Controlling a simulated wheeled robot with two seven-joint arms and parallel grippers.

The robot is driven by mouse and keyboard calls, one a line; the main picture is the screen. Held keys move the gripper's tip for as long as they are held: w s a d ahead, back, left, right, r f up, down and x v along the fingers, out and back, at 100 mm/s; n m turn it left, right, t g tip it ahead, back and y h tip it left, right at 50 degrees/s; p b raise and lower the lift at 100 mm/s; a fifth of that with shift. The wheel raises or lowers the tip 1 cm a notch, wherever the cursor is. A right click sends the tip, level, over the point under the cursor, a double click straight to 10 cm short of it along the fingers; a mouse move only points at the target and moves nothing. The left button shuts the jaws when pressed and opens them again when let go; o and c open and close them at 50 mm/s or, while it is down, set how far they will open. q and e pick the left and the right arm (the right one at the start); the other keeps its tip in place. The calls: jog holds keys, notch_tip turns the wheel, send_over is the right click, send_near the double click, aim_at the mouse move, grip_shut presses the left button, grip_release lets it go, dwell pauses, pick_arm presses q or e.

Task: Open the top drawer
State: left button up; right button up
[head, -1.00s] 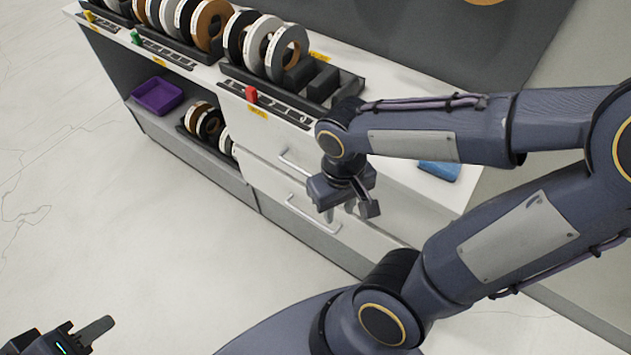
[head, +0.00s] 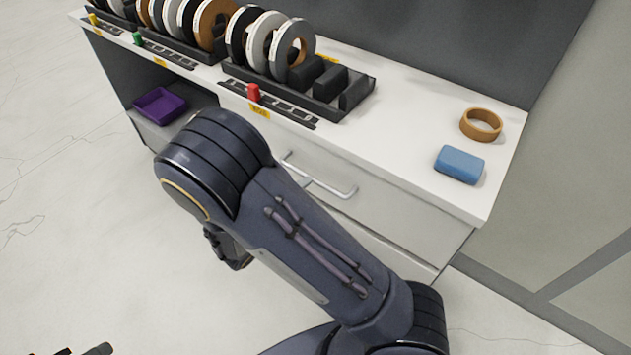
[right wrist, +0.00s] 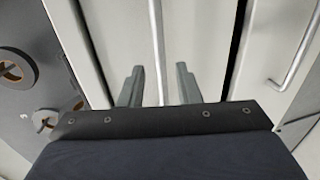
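The top drawer (head: 385,190) is in the white cabinet under the counter and looks shut in the head view. Its bar handle (head: 320,180) shows beyond my right arm. My right gripper (head: 232,252) is mostly hidden behind that arm. In the right wrist view, the right gripper's two fingers (right wrist: 158,86) are apart. A pale handle bar (right wrist: 157,35) lies in line with the gap between them; contact cannot be told. A second handle (right wrist: 295,50) is at the right; I cannot tell which drawer each belongs to. My left gripper (head: 98,350) barely shows at the bottom left edge.
The counter (head: 410,125) holds tape rolls in black racks (head: 325,88), a red clip (head: 253,92), a blue block (head: 460,164) and a brown roll (head: 481,124). A purple tray (head: 160,105) is on the lower shelf. Floor is clear at left.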

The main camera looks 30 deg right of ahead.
aim_at(315, 179)
jog(key=x, duration=0.5)
jog(key=shift+d+f, duration=0.1)
jog(key=shift+d, duration=0.15)
grip_shut()
